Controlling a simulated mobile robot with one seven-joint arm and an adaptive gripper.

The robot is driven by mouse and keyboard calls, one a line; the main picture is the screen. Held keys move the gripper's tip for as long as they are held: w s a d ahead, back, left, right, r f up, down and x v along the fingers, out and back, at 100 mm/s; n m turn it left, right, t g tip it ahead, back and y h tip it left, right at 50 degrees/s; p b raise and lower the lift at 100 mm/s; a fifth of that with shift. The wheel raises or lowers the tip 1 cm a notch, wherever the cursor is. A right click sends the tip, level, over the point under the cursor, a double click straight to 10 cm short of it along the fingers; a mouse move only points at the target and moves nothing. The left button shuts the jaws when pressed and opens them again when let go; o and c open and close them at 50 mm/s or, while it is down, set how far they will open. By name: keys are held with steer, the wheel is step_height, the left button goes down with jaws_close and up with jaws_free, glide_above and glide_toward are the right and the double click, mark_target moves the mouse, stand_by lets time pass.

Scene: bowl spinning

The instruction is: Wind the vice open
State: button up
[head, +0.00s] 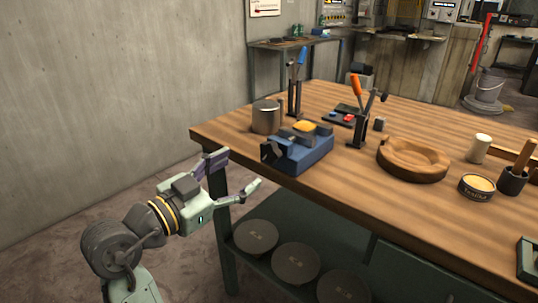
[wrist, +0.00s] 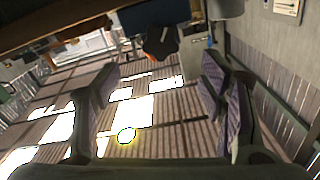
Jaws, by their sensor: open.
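The blue vice (head: 308,155) sits on the near left part of the wooden bench, close to its front edge. Its dark end piece (head: 271,153) faces my gripper, and a yellow piece (head: 304,126) shows at its top. My gripper (head: 239,170) is open and empty, in the air off the bench's front left corner, apart from the vice. In the wrist view my gripper's two purple-padded fingers (wrist: 160,65) are wide apart. A dark piece (wrist: 160,43) below a blue block (wrist: 155,16) shows beyond them, seemingly the vice's end. I cannot make out a crank handle.
The bench (head: 345,200) also bears a metal cylinder (head: 266,117), upright levers with blue (head: 302,56) and orange (head: 356,85) grips, a round wooden form (head: 413,162) and a tin (head: 476,186). Round discs (head: 295,262) lie on the lower shelf. The space left of my gripper is clear.

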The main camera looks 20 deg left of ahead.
mark_target(268, 152)
steer(key=p+x, duration=0.2)
steer(key=x, duration=0.7)
steer(key=shift+w, duration=0.2)
steer(key=c, duration=1.2)
steer(key=shift+o, duration=0.2)
